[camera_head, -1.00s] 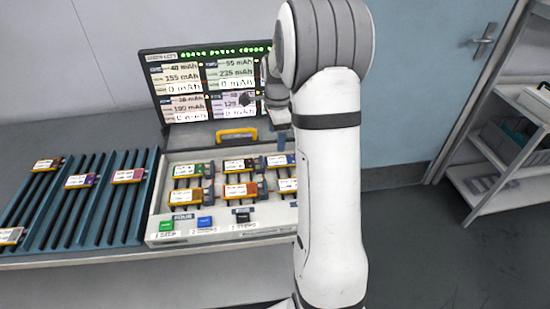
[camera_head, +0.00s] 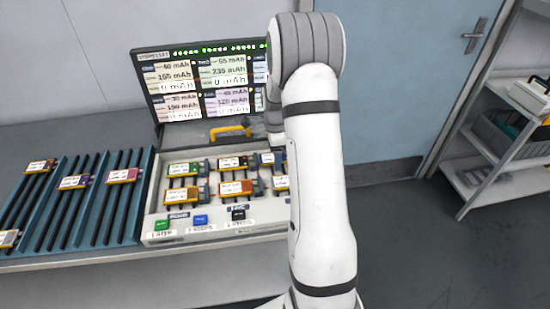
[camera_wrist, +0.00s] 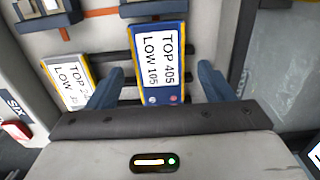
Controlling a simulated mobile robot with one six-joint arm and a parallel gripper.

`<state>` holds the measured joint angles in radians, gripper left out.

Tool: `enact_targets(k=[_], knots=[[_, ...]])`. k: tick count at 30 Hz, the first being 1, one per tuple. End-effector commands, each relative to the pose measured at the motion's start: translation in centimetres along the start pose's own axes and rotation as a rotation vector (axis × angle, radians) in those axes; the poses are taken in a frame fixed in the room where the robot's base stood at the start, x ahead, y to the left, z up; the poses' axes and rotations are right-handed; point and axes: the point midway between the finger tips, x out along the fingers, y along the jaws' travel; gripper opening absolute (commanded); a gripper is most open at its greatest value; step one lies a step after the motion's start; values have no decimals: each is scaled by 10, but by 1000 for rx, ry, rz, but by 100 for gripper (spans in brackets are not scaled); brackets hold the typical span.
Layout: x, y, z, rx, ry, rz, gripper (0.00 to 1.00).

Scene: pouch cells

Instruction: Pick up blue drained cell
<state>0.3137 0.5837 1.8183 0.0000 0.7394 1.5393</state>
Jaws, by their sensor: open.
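In the wrist view, a blue cell (camera_wrist: 143,95) with a white label reading "TOP 405 LOW 105" lies in the tester. My gripper (camera_wrist: 158,83) is open. Its two blue fingers appear on either side of the cell's near end, with a gap showing on both sides. The height of the fingertips above the cell is hard to tell. In the head view, a blue-ended cell (camera_head: 266,158) shows at the tester's back right, partly hidden by my arm. The fingers are hidden there behind my arm.
A grey-edged cell (camera_wrist: 68,82) lies just left of the blue one. Several other cells sit in the tester (camera_head: 220,226), whose lid screen (camera_head: 206,88) stands open behind. Blue ribbed racks (camera_head: 70,205) with cells are at left; a shelf (camera_head: 500,180) is at far right.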

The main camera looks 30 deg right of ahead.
Motion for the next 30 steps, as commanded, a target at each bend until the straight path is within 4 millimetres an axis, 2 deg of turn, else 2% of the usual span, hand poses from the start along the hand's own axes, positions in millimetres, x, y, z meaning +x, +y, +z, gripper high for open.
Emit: enact_targets(k=[2, 18, 26, 30], knots=[[0, 0, 0, -1, 0, 0, 73], [0, 0, 1, -2, 0, 0, 29], [-3, 0, 1, -2, 0, -2, 29], [-20, -1, 1, -2, 0, -4, 29]])
